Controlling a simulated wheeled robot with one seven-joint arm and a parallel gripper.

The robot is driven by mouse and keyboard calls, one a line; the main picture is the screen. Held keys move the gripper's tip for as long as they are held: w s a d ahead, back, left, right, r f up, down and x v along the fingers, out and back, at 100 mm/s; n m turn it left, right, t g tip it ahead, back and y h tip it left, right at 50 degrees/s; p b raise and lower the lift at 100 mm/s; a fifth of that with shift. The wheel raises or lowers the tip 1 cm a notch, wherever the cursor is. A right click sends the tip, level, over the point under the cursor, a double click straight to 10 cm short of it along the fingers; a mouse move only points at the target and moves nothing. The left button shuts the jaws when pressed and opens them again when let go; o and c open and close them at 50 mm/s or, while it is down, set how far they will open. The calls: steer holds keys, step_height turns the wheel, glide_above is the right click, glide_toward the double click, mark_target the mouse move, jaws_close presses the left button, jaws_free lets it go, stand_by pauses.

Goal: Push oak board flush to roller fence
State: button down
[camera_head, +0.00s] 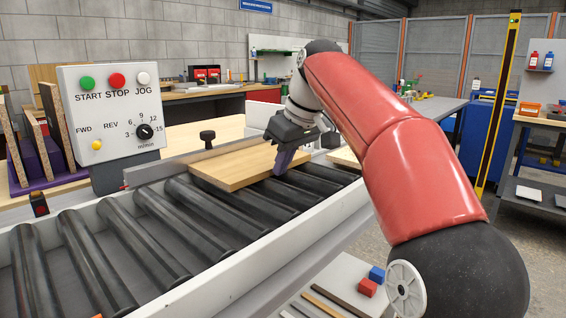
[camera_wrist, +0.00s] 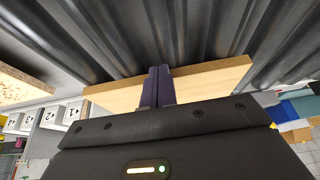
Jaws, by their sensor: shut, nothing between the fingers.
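The oak board (camera_head: 235,168) is a flat light-wood plank lying on the black rollers (camera_head: 165,220) of the conveyor. Its far edge lies close to the fence (camera_head: 190,160), a low grey rail along the far side; whether they touch I cannot tell. My gripper (camera_head: 281,172) is shut and empty, its purple fingers pointing down at the board's near right edge. In the wrist view the closed fingers (camera_wrist: 158,86) overlap the board (camera_wrist: 205,83). Contact between fingertips and board is not clear.
A control box (camera_head: 110,115) with START, STOP and JOG buttons stands beyond the conveyor at left. The conveyor's near white side rail (camera_head: 225,265) runs along the front. Rollers left of the board are bare.

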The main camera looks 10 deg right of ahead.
steer(key=v, duration=0.7)
steer(key=shift+w+r, duration=0.25)
steer(key=shift+r, duration=0.1)
stand_by(0.4)
steer(key=shift+a, duration=0.15)
